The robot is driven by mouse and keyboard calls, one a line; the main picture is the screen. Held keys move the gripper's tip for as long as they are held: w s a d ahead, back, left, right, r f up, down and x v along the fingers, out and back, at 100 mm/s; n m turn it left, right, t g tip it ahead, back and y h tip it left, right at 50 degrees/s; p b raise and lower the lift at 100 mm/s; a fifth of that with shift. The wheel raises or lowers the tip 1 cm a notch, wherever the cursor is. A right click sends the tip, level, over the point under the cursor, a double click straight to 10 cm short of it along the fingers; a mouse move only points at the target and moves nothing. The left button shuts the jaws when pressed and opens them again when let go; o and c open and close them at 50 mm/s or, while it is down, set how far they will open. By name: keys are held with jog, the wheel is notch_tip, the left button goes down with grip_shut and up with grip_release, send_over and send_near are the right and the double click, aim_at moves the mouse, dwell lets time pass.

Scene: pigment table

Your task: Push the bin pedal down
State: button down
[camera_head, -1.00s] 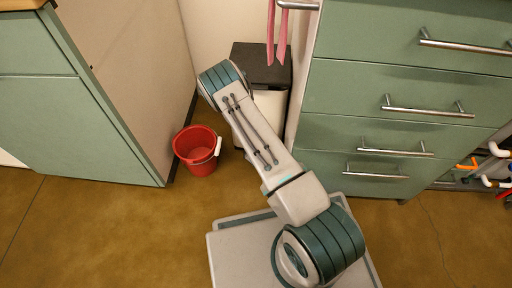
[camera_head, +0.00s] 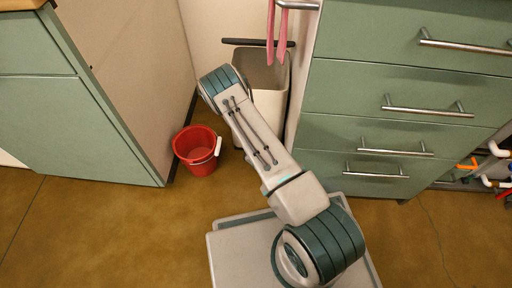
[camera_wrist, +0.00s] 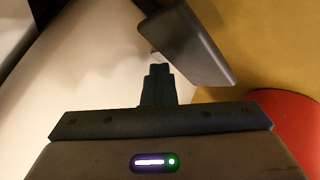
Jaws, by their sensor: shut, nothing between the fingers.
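The bin (camera_head: 268,84) stands between the cabinets, behind my arm in the head view. In the wrist view the bin's pale wall (camera_wrist: 85,75) fills the left. The dark pedal (camera_wrist: 188,42) juts out from it at the top centre. My gripper (camera_wrist: 158,70) is shut and empty, its tips at the pedal's near side; I cannot tell exactly where they touch. The gripper and the pedal are hidden behind my arm in the head view.
A red bucket (camera_head: 197,150) with a white grip stands on the floor left of the bin; it also shows at the right of the wrist view (camera_wrist: 290,120). Green drawers (camera_head: 400,90) stand close on the right. Pink tongs (camera_head: 277,30) hang above the bin.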

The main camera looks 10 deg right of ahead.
jog(key=shift+s+a+f, duration=0.1)
jog(key=shift+s+f, duration=0.1)
jog(key=shift+f, duration=0.4)
jog(key=shift+s+a+f, duration=0.1)
jog(key=shift+s+f, duration=0.1)
jog(key=shift+f, duration=0.35)
dwell(0.4)
jog(key=shift+r, duration=0.1)
jog(key=shift+a+r+p, duration=0.1)
jog(key=shift+r+p, duration=1.25)
jog(key=shift+r, duration=0.4)
jog(key=shift+w+d+r+p, duration=0.15)
jog(key=shift+r+p, duration=0.05)
jog(key=shift+r, duration=0.15)
jog(key=shift+w+d+r+p, duration=0.1)
jog(key=shift+r+p, duration=0.1)
jog(key=shift+r, duration=0.15)
jog(key=shift+w+r+p, duration=0.1)
jog(key=shift+r+p, duration=1.65)
jog(key=shift+r, duration=0.8)
